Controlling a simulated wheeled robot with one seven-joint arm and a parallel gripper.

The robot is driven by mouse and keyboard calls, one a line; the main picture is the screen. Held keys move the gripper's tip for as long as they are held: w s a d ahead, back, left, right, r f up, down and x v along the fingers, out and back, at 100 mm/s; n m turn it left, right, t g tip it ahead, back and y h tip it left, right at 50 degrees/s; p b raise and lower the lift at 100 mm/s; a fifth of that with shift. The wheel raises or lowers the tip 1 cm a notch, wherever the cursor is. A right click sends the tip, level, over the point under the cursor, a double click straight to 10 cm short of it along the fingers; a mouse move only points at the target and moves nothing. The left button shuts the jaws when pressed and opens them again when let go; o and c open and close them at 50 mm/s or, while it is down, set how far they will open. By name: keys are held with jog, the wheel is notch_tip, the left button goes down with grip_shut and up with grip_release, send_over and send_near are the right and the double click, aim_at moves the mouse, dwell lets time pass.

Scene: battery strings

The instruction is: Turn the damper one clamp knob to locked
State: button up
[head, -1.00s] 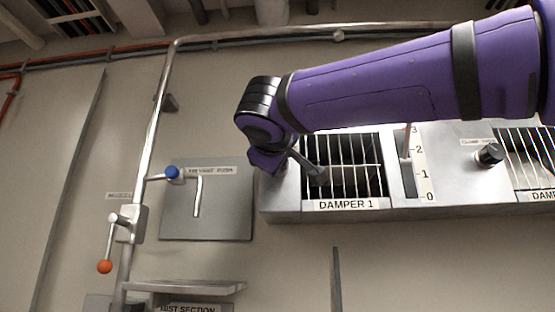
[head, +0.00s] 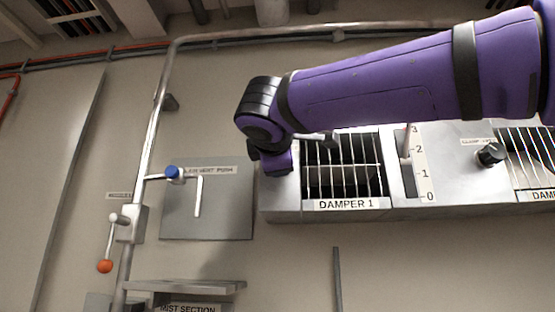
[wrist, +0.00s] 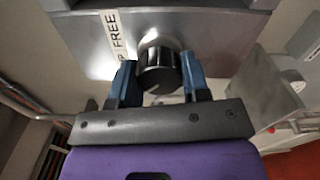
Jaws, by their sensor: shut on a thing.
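In the wrist view a round black clamp knob (wrist: 158,72) with a ribbed edge sits on the metal housing of damper one. My gripper (wrist: 159,84) is shut on it, with one blue finger on each side. A label beside the knob reads "FREE", with a cut-off "P" before it. In the head view the housing (head: 283,203) carries a "DAMPER 1" plate (head: 346,205) under a barred grille (head: 343,165). My purple wrist is at the left end of the housing there and hides the knob and my fingertips.
A second black knob (head: 490,154) is farther right on the housing. A lever slot with a 0 to 3 scale (head: 423,172) stands beside the grille. A pipe with a blue-knobbed valve (head: 173,173) and an orange-ended lever (head: 105,266) are at left.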

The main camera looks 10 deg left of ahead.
jog(key=shift+f+n, duration=0.1)
jog(key=shift+n, duration=0.2)
jog(key=o, duration=0.9)
jog(key=shift+s, duration=0.1)
jog(key=s, duration=1)
jog(key=shift+s+d, duration=0.3)
jog(key=shift+s, duration=0.05)
